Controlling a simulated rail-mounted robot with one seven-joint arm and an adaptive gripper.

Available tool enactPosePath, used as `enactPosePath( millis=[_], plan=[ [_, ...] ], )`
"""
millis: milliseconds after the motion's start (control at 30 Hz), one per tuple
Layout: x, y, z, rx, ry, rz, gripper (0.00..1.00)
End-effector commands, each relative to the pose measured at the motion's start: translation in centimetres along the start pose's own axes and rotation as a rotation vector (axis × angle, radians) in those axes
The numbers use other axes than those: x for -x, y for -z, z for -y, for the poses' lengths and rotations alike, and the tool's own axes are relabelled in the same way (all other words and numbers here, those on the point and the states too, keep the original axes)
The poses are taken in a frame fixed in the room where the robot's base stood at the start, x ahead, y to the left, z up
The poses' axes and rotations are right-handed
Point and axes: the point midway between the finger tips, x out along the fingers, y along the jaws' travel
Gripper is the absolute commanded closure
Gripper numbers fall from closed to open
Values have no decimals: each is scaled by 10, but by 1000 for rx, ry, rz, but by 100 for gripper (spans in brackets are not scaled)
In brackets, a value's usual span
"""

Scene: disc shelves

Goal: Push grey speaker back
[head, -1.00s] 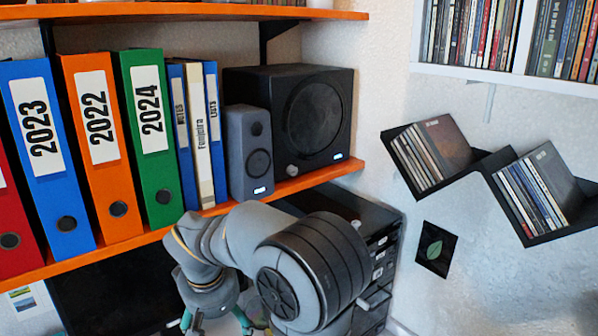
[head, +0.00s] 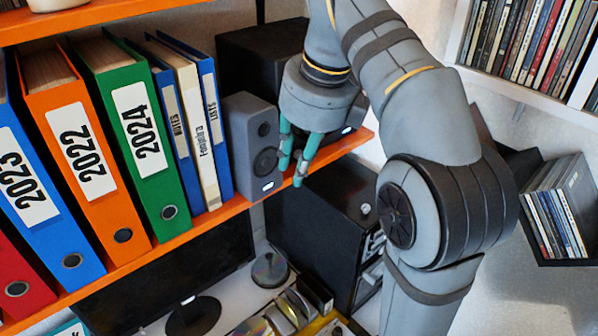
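The grey speaker (head: 249,143) stands upright on the orange shelf (head: 221,215), with its front near the shelf's front edge. Its lower right side is close to my gripper (head: 292,180). My gripper hangs in front of the black subwoofer (head: 250,58), just right of the grey speaker, with its teal fingers pointing down. The two fingers look close together, with a small gap at most; whether they touch the speaker I cannot tell. My arm and gripper hide much of the subwoofer.
Blue and white binders (head: 200,125) stand left of the speaker, then a green binder (head: 140,130) and an orange one (head: 85,155). A black cabinet (head: 322,225) and a monitor (head: 175,290) are below the shelf. Disc racks (head: 560,210) hang at right.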

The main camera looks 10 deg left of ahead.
Motion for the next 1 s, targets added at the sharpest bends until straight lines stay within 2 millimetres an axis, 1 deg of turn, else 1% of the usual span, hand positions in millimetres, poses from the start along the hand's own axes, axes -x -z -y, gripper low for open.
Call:
enactPosePath(
  millis=[33,333,433,467,500,600,700,800,1000],
  plan=[
    [-11,2,0,2,-2,-3,81],
    [-72,2,0,2,-2,-4,99],
    [-91,2,0,3,-2,-4,100],
    [-91,-2,0,4,-1,-3,100],
    [-88,-11,0,4,-1,-2,100],
    [-92,-24,0,4,-1,-1,100],
    [-96,-32,0,4,0,-1,100],
    [-99,-36,0,4,0,-1,100],
    [-100,-38,0,3,1,0,100]
  ],
)
